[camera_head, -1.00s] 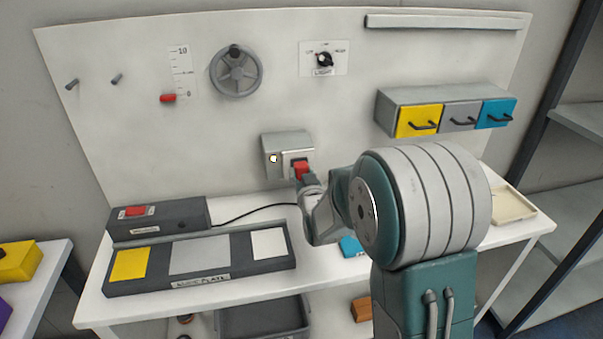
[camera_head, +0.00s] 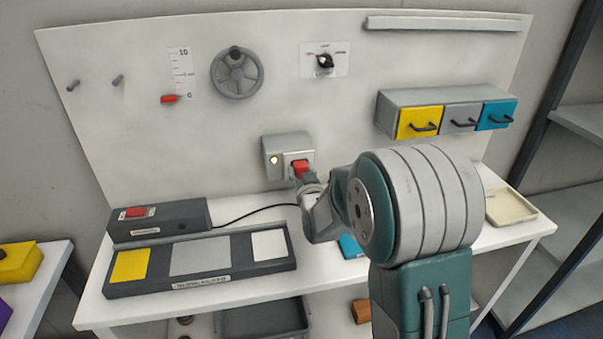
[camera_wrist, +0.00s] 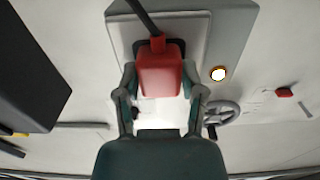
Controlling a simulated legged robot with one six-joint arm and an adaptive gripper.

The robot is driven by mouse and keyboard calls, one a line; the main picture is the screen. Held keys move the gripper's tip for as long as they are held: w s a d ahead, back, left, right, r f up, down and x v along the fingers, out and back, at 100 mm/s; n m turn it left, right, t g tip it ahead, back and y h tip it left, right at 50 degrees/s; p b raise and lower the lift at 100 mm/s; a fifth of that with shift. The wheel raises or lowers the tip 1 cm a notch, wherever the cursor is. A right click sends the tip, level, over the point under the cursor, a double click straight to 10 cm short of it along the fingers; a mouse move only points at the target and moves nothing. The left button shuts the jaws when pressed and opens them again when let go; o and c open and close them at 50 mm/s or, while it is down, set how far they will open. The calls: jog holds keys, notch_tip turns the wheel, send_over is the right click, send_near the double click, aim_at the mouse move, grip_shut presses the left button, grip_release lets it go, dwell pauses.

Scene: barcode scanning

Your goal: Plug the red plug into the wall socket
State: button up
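The red plug (camera_head: 300,167) is at the front plate of the grey wall socket box (camera_head: 274,143), low on the white wall panel. In the wrist view, the red plug (camera_wrist: 160,72) lies against the socket's pale plate (camera_wrist: 190,32), with a dark cord running from it. My gripper (camera_wrist: 160,88) has one finger on each side of the plug, apparently in contact, so it looks shut on it. The plug's prongs are hidden. A round light (camera_head: 273,160) on the box glows; it also shows in the wrist view (camera_wrist: 218,74).
A bench (camera_head: 90,307) below the panel holds a dark box with a red button (camera_head: 160,217) and a tray of coloured plates (camera_head: 197,262). Drawers (camera_head: 445,113), a wheel (camera_head: 237,72) and a knob (camera_head: 325,61) are on the panel. A cable (camera_head: 255,211) crosses the bench.

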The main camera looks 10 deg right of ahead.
jog(key=o, duration=0.4)
jog(key=shift+c, duration=0.2)
jog(key=shift+s, duration=0.1)
jog(key=s, duration=1.1)
jog(key=shift+s, duration=0.4)
